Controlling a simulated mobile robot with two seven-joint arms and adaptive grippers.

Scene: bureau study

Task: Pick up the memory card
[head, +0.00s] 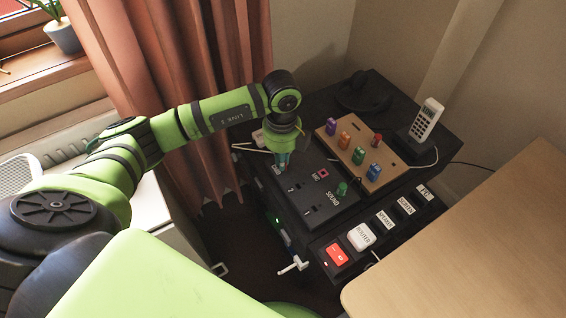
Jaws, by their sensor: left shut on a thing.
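My left gripper (283,164) points down at the far left part of the black panel marked SOUND (310,206). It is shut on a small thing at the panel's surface. This is taken to be the memory card, but the fingers hide it and it is too small to make out. I cannot tell whether it touches the panel or is lifted off it. My right gripper is not in view.
A wooden board (346,152) with several coloured pieces stands beside the panel. A white handset (426,120) is behind it. A lower black strip carries a red switch (336,254) and a white plug (361,237). A wooden desk (470,250) fills the lower right. Curtains (150,70) hang behind my arm.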

